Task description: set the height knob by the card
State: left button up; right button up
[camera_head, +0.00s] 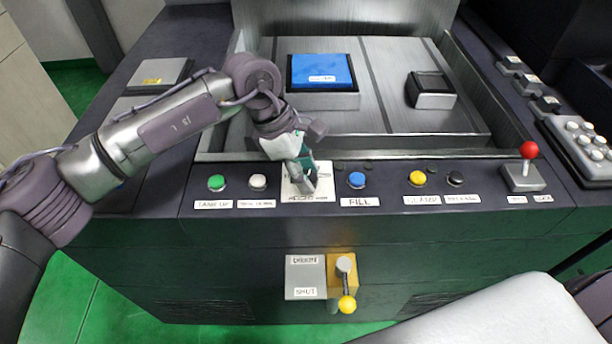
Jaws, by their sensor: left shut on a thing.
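My left gripper (303,178) reaches down onto the white dial plate (291,194) in the front panel. It is shut on the height knob, which its fingers mostly cover. The lettering under the knob looks like HEIGHT but is too small to read surely, and the knob's setting cannot be read. A blue block (322,70) with a small white label (322,79) sits on a grey block in the tank. I cannot tell which label, if any, is the card. My right gripper is not in view.
Beside the plate are a green button (216,183), a white button (258,182), a blue FILL button (356,180), a yellow button (417,178) and a black button (455,179). A red-knobbed lever (528,150) stands right.

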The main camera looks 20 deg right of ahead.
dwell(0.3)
pick_arm(q)
jog(key=o, duration=1.1)
jog(key=shift+o, duration=0.2)
jog(key=v, duration=1.2)
